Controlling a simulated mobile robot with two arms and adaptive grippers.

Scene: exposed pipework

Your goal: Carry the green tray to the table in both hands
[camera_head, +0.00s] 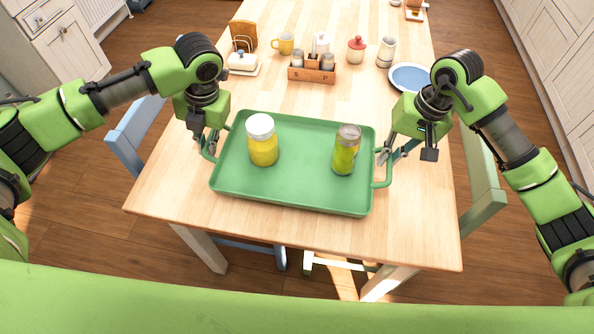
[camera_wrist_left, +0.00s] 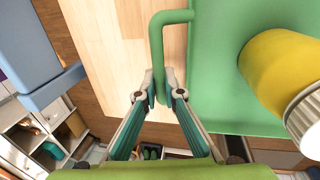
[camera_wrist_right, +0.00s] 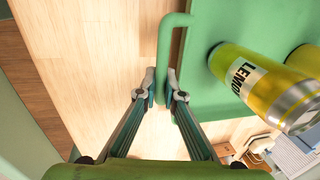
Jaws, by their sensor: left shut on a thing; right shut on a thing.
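The green tray (camera_head: 290,192) is over the near part of the wooden table (camera_head: 410,230); I cannot tell whether it touches the tabletop. A white-lidded yellow jar (camera_head: 263,146) stands upright on its left half. A yellow-green can (camera_head: 345,155) stands on its right half; its label reads "LEMO" in the right wrist view (camera_wrist_right: 240,76). My left gripper (camera_head: 207,150) is shut on the tray's left handle, seen between its fingertips in the left wrist view (camera_wrist_left: 160,85). My right gripper (camera_head: 384,158) is shut on the right handle, also seen in the right wrist view (camera_wrist_right: 163,88).
Behind the tray stand a wooden condiment caddy (camera_head: 312,72), a yellow mug (camera_head: 284,43), a red-lidded jar (camera_head: 356,50), a white jug (camera_head: 386,52) and a blue plate (camera_head: 410,77). A blue chair (camera_head: 130,135) is at the left, a green chair (camera_head: 480,175) at the right.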

